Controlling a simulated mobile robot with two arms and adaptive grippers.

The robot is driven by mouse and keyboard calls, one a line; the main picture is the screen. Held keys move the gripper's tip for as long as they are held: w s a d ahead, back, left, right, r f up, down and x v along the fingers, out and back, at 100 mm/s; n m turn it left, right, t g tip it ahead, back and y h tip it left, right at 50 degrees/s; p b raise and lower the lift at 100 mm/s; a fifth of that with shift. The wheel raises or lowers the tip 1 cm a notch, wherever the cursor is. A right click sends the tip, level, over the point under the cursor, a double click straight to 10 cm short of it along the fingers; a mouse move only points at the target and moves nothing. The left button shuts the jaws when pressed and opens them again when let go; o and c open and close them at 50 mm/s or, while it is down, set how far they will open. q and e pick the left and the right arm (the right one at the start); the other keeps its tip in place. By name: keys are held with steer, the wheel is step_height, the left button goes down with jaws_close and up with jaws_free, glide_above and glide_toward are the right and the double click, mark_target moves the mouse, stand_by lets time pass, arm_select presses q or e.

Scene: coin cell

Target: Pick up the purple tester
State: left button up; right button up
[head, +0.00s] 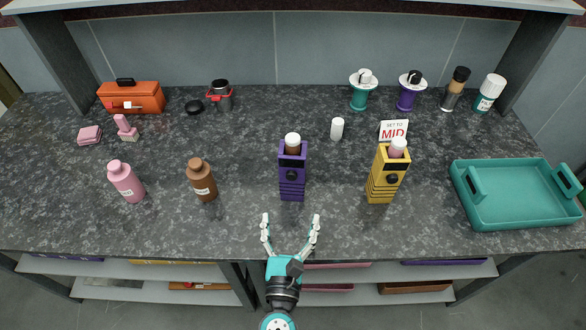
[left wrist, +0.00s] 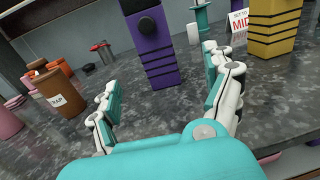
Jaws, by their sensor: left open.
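The purple tester (head: 291,179) stands upright near the middle of the dark counter, with a white-capped piece in its top and a black knob on its front. My left gripper (head: 291,219) is open and empty, just in front of the tester at the counter's front edge, its fingers pointing at it. In the left wrist view the tester (left wrist: 161,60) stands beyond and between the open fingers (left wrist: 165,92), apart from them; its top is cut off by the frame. My right gripper is not in view.
A yellow tester (head: 384,182) stands to the right, with a MID card (head: 393,131) behind it. A brown bottle (head: 202,184) and a pink bottle (head: 127,184) stand to the left. A teal tray (head: 515,194) is at the far right. The counter around the purple tester is clear.

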mark_target(292, 183)
arm_select(q)
steer(key=w, duration=0.4)
steer(key=w+p, duration=0.1)
steer(key=w, duration=0.2)
steer(key=shift+d, duration=0.3)
steer(key=shift+w, duration=0.45)
steer(key=shift+w+r, duration=0.15)
steer(key=shift+w, duration=0.15)
steer(key=w, duration=0.2)
steer(key=w+p, duration=0.1)
steer(key=shift+w+r, duration=0.2)
steer(key=shift+w, duration=0.15)
steer(key=shift+w+f, duration=0.1)
steer(key=shift+w, duration=0.35)
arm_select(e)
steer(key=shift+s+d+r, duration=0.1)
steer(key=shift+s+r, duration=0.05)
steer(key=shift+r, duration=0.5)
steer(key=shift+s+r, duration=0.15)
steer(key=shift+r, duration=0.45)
arm_select(q)
steer(key=c, duration=1.4)
